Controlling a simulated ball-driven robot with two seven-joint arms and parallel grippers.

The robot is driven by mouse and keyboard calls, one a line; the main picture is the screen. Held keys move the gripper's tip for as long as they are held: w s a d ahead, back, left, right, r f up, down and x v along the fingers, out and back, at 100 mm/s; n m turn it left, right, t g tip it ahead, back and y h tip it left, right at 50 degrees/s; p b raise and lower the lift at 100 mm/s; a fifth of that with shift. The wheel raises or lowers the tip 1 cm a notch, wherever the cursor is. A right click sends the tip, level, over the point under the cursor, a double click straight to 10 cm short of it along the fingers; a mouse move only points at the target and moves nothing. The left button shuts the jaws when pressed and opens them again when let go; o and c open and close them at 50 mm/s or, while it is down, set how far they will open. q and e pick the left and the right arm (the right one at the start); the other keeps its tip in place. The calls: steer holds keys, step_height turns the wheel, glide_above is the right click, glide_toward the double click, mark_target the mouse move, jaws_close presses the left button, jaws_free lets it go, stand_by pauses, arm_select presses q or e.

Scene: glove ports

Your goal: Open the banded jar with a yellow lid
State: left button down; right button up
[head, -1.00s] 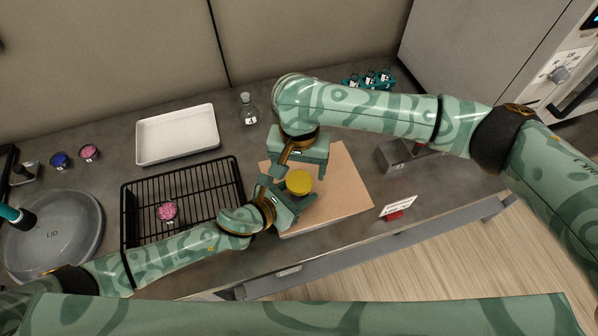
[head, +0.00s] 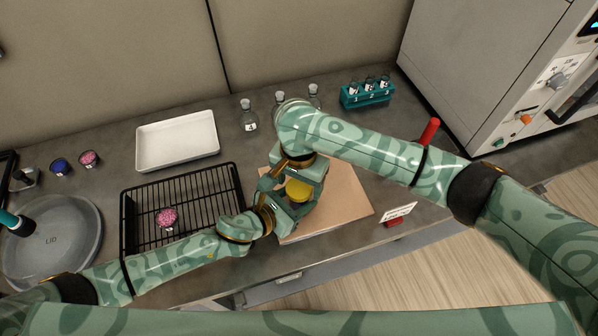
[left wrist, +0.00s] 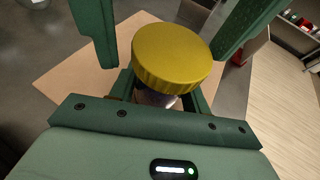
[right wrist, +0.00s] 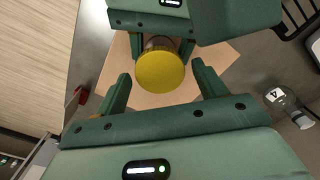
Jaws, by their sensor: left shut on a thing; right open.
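The jar's yellow lid (head: 299,190) shows between my two grippers above the tan board (head: 345,198). It is large in the left wrist view (left wrist: 171,58) and the right wrist view (right wrist: 160,71); the lid sits on the jar. Only a little of the jar body (left wrist: 158,99) shows below the lid, and its bands cannot be made out. My left gripper (head: 284,207) is shut on the jar below the lid. My right gripper (right wrist: 160,88) is open, its fingers on either side of the lid and apart from it.
A black wire rack (head: 190,190) with a pink-filled dish (head: 167,217) is left of the board. A white tray (head: 178,141), glass flasks (head: 248,116) and a teal vial rack (head: 367,95) stand behind. A small sign (head: 398,214) with a red base is at the front right.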

steer(key=shift+f, duration=0.15)
steer(key=c, duration=1)
steer(key=n, duration=0.3)
steer(key=o, duration=1.1)
step_height(320, 180, up, 5)
steer(key=shift+f, duration=0.2)
steer(key=shift+c, duration=0.5)
step_height(320, 180, up, 3)
steer(key=m, duration=0.2)
steer(key=shift+m, duration=0.4)
step_height(320, 180, down, 8)
steer(key=shift+r, duration=0.2)
